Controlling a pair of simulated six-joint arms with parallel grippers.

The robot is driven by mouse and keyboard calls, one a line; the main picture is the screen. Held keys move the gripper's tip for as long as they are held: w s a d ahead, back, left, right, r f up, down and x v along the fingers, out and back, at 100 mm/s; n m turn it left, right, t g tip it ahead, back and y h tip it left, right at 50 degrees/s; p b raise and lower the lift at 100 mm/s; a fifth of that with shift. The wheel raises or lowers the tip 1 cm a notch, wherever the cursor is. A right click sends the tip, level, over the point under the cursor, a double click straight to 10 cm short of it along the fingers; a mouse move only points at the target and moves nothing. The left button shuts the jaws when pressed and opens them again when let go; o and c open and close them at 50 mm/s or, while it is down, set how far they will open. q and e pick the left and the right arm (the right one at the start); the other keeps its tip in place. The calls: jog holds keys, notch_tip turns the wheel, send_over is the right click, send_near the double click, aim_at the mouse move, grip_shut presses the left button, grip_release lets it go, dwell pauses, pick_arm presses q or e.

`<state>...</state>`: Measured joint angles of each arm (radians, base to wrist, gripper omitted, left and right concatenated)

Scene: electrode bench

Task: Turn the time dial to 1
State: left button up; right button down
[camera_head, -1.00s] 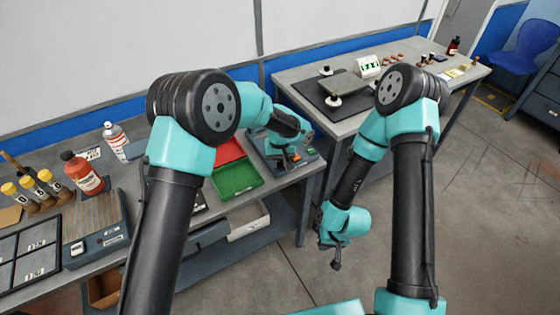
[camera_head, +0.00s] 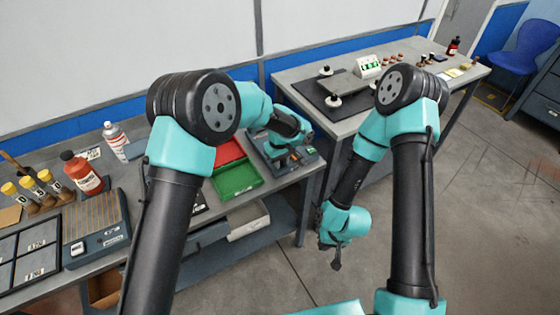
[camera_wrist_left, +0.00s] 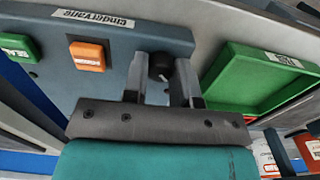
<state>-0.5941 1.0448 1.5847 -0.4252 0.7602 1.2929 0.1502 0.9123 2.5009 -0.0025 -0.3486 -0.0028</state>
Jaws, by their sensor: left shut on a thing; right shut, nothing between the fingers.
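The time dial is a small black knob (camera_wrist_left: 160,64) on the blue-grey sealing device (camera_wrist_left: 120,38), shown in the left wrist view. A pale mark shows on its near side; no dial numbers are readable. My left gripper (camera_wrist_left: 160,86) is shut on the knob, one finger on each side. In the head view the device (camera_head: 268,156) stands at the right end of the near bench, with my left wrist over it, hiding the dial. My right gripper (camera_head: 336,264) is shut and empty, hanging over the floor right of the bench.
An orange button (camera_wrist_left: 87,56) and a green button (camera_wrist_left: 19,47) sit left of the dial. A green tray (camera_head: 236,181) and a red tray (camera_head: 229,151) lie beside the device. Bottles (camera_head: 84,174) stand further left. A second bench (camera_head: 300,76) stands behind.

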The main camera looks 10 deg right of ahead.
pick_arm(q)
jog(key=o, duration=0.9)
jog(key=shift+o, duration=0.2)
notch_tip(320, 180, up, 17)
jog(key=shift+r, duration=0.2)
jog(key=shift+f, duration=0.15)
notch_tip(320, 180, down, 16)
jog(key=shift+r, duration=0.2)
dwell(0.7)
